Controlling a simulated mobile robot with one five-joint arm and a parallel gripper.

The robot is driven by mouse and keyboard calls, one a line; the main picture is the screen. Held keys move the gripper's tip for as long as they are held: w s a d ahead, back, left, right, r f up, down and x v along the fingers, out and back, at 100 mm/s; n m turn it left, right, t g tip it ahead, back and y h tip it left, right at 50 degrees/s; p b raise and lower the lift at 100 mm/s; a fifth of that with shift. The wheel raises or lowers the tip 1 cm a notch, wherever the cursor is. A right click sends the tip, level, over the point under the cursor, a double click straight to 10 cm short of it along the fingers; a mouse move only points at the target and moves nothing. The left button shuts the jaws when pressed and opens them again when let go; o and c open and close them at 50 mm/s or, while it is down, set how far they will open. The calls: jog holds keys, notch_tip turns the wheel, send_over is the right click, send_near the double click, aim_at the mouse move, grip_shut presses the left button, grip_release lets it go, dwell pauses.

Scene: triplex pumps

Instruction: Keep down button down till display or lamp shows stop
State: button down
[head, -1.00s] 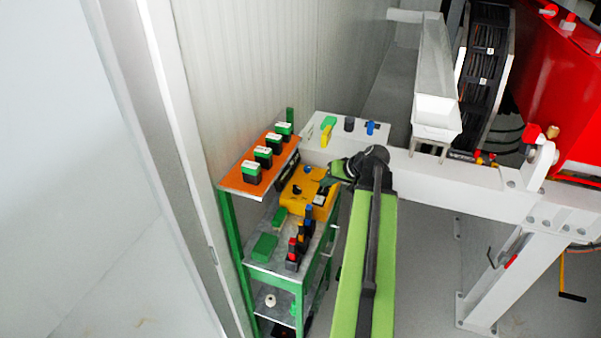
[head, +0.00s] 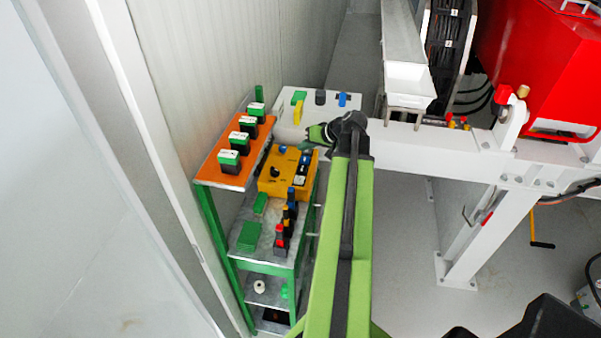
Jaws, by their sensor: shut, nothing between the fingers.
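A yellow control box (head: 270,186) sits on the green-framed shelf stand, left of my arm. It carries a black knob, blue-topped parts and a small black-and-white panel (head: 300,182), which may be the display. I cannot read it, and I cannot tell which control is the down button or whether a lamp is lit. My gripper (head: 307,147) is shut and empty, at the far right corner of the box. Its tip is close to a dark blue part there; I cannot tell whether they touch. My wrist hides what lies behind.
A row of coloured blocks (head: 281,240) is nearer on the grey shelf. A white beam (head: 415,140) runs behind my wrist. Open floor (head: 405,245) lies to the right.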

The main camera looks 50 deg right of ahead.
aim_at(304, 170)
notch_tip(304, 170, down, 7)
jog(key=b, duration=0.6)
jog(key=shift+s+r, duration=0.1)
dwell(0.5)
dwell(1.0)
jog(key=shift+f+b, duration=0.3)
jog(key=shift+f, duration=0.1)
jog(key=shift+f+b, duration=0.55)
dwell(0.4)
jog(key=shift+r, duration=0.1)
dwell(2.7)
jog(key=shift+r+p, duration=0.85)
jog(key=shift+p, duration=0.1)
